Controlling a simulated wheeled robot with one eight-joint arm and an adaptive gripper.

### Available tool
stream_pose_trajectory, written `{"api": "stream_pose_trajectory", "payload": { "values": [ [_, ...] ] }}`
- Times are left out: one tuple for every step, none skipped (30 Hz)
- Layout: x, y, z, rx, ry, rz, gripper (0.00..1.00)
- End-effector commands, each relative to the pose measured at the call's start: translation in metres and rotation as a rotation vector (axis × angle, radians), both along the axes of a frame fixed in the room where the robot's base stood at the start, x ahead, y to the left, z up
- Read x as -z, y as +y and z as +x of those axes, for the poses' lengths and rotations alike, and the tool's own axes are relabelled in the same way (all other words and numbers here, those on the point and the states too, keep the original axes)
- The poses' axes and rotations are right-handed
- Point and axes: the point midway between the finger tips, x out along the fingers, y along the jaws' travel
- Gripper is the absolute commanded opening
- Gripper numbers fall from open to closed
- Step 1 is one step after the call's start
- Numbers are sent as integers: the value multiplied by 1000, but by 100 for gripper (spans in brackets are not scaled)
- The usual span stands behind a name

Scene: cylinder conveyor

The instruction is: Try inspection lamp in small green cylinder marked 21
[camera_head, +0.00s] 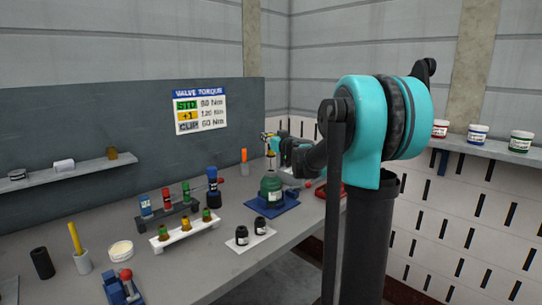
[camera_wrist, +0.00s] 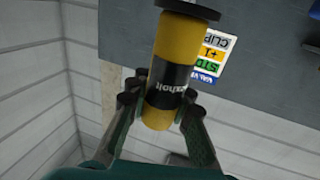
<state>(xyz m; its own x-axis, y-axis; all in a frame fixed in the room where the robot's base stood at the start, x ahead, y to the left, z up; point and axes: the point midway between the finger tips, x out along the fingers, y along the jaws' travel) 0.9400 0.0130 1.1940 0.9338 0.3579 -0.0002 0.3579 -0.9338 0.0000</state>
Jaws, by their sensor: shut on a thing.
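My gripper (camera_wrist: 160,100) is shut on a yellow cylindrical tool (camera_wrist: 178,40) with a black printed band and a wide black end, probably the inspection lamp. In the head view my gripper (camera_head: 275,141) is beyond my arm, above a small green cylinder (camera_head: 270,186). This cylinder stands upright in a blue base (camera_head: 285,208) on the bench, with a narrower neck on top. A white label shows on its side, but the number is too small to read. Whether the held tool touches the neck is unclear.
Two black jars (camera_head: 242,235) stand on a white tray in front of the green cylinder. Racks with small bottles (camera_head: 186,233) are to the left. A blue bottle (camera_head: 213,185) and an orange marker (camera_head: 244,156) stand nearby. A red object (camera_head: 321,191) is at right.

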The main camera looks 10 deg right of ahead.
Motion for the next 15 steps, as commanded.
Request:
{"api": "stream_pose_trajectory", "payload": {
  "values": [
    [-3,0,0,0,0,0,0],
    [-5,0,0,0,0,0,0],
    [-7,0,0,0,0,0,0],
    [-9,0,0,0,0,0,0],
    [-10,0,0,0,0,0,0],
    [-12,0,0,0,0,0,0],
    [-14,0,0,0,0,0,0],
    [-16,0,0,0,0,0,0],
    [-18,0,0,0,0,0,0],
    [-20,0,0,0,0,0,0],
    [-21,0,0,0,0,0,0],
    [-23,0,0,0,0,0,0],
    [-25,0,0,0,0,0,0],
    [-26,0,0,0,0,0,0],
    [-28,0,0,0,0,0,0]
  ]
}}
